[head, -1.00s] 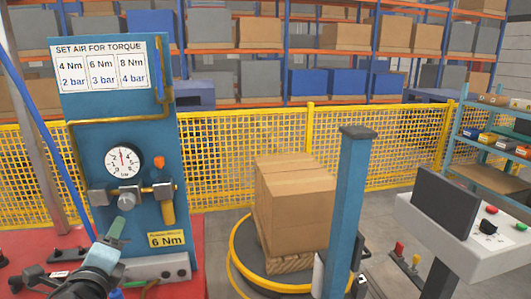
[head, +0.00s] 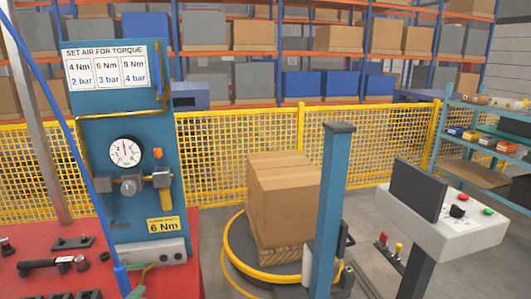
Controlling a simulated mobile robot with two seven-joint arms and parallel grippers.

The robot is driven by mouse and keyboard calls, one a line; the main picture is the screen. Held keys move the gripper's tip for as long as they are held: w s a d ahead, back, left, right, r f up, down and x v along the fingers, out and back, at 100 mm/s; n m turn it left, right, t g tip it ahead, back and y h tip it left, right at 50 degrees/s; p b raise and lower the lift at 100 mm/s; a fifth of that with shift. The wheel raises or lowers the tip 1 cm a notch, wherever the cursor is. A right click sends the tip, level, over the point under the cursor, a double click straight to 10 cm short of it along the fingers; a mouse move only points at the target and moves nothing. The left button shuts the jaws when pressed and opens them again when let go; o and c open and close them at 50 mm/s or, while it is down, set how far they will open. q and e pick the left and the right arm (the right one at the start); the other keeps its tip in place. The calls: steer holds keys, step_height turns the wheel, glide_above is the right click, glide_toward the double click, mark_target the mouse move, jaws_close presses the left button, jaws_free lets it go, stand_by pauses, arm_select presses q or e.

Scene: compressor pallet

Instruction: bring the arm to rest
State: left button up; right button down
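Neither of my grippers shows in the head view now. A blue air panel (head: 150,214) stands at the left on a red table (head: 190,282). It carries a round pressure gauge (head: 125,152), a round regulator knob (head: 129,186) below it and a brass valve with a yellow handle (head: 166,198). The needle points close to straight up. A white chart (head: 106,66) lists torque against air pressure, and a yellow label (head: 166,226) reads 6 Nm.
Stacked cartons (head: 283,200) stand on a pallet on a yellow-ringed turntable (head: 262,272). A blue post (head: 331,195) and a control console (head: 450,222) stand right of it. A black-handled tool (head: 50,264) lies on the table. A blue hose (head: 70,140) crosses the left side.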

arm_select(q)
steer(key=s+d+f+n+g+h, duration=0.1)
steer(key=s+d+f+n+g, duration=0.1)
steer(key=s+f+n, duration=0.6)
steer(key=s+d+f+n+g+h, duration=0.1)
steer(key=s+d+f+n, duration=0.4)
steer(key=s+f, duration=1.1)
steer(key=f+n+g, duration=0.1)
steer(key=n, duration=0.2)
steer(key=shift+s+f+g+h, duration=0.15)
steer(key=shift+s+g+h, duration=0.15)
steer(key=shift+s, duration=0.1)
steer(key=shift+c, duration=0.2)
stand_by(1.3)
